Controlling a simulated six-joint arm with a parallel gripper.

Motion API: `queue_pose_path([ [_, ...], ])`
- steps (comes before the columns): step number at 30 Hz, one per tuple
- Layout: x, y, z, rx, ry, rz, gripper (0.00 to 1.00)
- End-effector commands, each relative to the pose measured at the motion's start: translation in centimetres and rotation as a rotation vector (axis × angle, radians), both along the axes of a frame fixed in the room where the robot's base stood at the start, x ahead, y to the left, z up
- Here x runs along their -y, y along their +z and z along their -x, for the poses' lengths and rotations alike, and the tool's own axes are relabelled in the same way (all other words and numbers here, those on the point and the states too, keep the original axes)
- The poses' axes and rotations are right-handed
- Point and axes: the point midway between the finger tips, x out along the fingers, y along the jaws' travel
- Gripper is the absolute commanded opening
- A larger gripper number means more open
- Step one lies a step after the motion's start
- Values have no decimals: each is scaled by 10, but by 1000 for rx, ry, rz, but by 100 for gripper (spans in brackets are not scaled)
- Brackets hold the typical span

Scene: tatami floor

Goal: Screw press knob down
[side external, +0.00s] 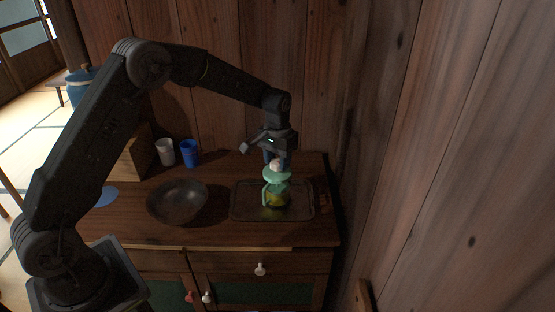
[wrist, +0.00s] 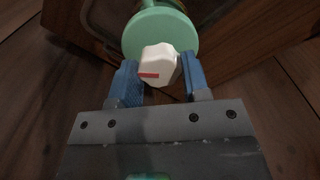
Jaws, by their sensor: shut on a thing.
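The press is a green-framed device (side external: 269,192) with a round green top and something yellow low inside it. It stands upright on a dark tray (side external: 243,204) on the wooden cabinet. Its white knob (wrist: 158,66), with a red mark on its face, sits above the round green top (wrist: 168,28) in the wrist view. My gripper (side external: 278,163) comes down from above, its blue fingers on either side of the knob. In the wrist view my gripper (wrist: 158,80) is shut on the knob. The press's lower part is mostly hidden in the wrist view.
A dark bowl (side external: 178,202) stands left of the tray. A white cup (side external: 165,152) and a blue cup (side external: 190,153) stand behind it, beside a wooden box (side external: 133,158). A wooden wall (side external: 420,160) rises close on the right.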

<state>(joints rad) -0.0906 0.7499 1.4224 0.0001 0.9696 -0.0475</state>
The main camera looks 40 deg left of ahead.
Motion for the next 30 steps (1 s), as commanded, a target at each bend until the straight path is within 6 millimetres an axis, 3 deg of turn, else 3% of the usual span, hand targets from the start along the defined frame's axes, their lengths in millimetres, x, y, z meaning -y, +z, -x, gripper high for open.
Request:
queue_pose_path([
  [2,0,1,0,1,1,0,19],
  [3,0,1,0,1,1,0,46],
  [10,0,0,0,1,1,0,68],
  [20,0,5,0,2,2,0,69],
  [23,0,17,-1,4,2,-1,69],
  [30,0,68,-1,6,2,-1,69],
])
